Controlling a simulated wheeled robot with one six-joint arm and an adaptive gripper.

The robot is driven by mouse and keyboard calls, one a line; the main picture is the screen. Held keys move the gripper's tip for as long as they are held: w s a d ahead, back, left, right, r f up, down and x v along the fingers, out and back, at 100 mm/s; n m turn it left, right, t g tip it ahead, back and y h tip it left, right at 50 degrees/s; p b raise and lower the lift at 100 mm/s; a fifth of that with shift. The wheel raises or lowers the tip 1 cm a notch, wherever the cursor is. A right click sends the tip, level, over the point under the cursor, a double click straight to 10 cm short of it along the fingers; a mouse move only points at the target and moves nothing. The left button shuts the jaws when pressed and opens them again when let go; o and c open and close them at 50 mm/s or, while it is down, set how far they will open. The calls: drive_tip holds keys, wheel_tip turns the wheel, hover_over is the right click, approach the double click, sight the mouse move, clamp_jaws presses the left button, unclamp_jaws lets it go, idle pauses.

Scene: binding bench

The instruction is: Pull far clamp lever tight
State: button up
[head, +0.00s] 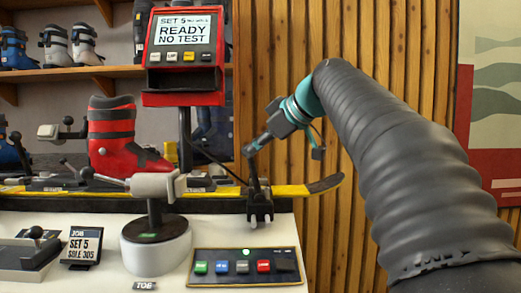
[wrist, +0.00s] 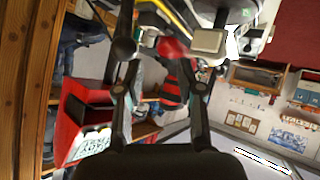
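A black clamp (head: 260,210) grips the ski near its right end in the head view. A dark lever rises from it toward my gripper (head: 252,150), and the gripper partly hides the lever's top. In the wrist view my gripper (wrist: 165,75) has its two fingers spread apart, with a gap between them. A dark rod with a round black knob (wrist: 125,48), apparently the clamp lever, shows just beyond the left finger's tip. I cannot tell whether it touches the finger. The yellow ski (head: 292,190) lies across the bench.
A red ski boot (head: 112,135) stands on the ski at left. A red display (head: 185,45) stands behind on a post. A round toe unit (head: 155,245) and a button panel (head: 245,267) are at the bench front. Wooden slats (head: 290,60) line the wall behind.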

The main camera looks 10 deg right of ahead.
drive_tip(key=shift+o, duration=1.2)
drive_tip(key=shift+g, duration=0.3)
drive_tip(key=w+f, duration=0.2)
drive_tip(key=w, duration=0.1)
drive_tip(key=w+f, duration=0.1)
drive_tip(key=w, duration=0.1)
drive_tip(key=shift+d+f, duration=0.15)
drive_tip(key=shift+d, duration=0.25)
drive_tip(key=shift+s+r, duration=0.15)
drive_tip(key=shift+r, duration=0.05)
drive_tip(key=s+d+r+p, duration=0.2)
drive_tip(key=s+d+r, duration=0.1)
drive_tip(key=s+r, duration=0.6)
drive_tip(key=shift+s+r, duration=0.35)
drive_tip(key=shift+r, duration=1.3)
drive_tip(key=shift+d, duration=0.1)
drive_tip(key=v, duration=0.7)
drive_tip(key=shift+s, duration=0.25)
